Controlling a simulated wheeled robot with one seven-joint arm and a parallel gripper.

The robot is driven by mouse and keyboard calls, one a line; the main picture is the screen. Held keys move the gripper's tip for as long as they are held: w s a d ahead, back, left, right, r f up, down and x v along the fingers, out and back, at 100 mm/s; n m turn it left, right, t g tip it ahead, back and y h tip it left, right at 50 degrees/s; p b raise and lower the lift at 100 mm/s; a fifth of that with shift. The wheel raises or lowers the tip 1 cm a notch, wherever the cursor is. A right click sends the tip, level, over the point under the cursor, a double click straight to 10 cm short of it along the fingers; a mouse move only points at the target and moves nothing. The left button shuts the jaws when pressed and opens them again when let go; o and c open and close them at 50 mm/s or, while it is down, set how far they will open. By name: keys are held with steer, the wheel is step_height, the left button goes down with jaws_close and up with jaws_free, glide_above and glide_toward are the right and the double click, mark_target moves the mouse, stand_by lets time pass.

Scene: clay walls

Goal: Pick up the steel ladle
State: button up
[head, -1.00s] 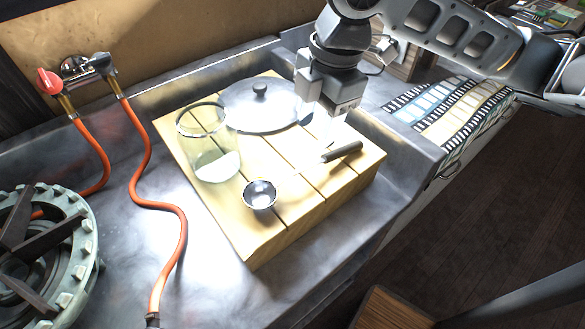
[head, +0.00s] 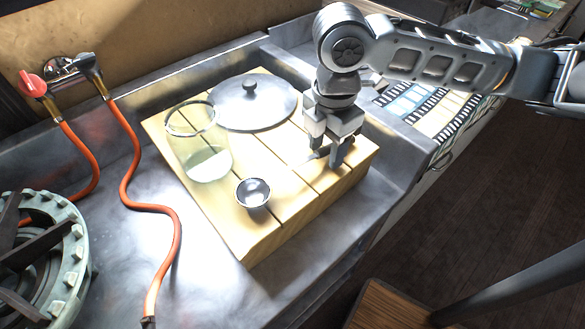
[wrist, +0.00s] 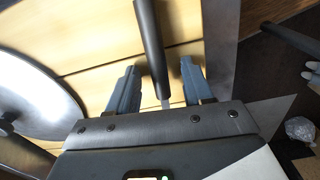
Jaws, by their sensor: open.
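The steel ladle lies on the wooden board, its round bowl (head: 253,192) near the board's front left side. Its dark handle mostly hides behind my gripper (head: 327,157) in the head view. In the wrist view the dark handle (wrist: 151,45) runs between the two fingers of my gripper (wrist: 160,85), with a short piece of steel shaft below it. The fingers are open, one on each side, with a gap to the handle. The ladle bowl is out of the wrist view.
The slatted wooden board (head: 235,235) sits on a grey metal counter. A glass jar (head: 200,145) stands left of the ladle, and a round lid (head: 253,103) lies behind. A red hose (head: 130,165) and a burner (head: 40,250) are at the left.

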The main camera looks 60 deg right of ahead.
steer(key=shift+c, duration=0.4)
jaws_close()
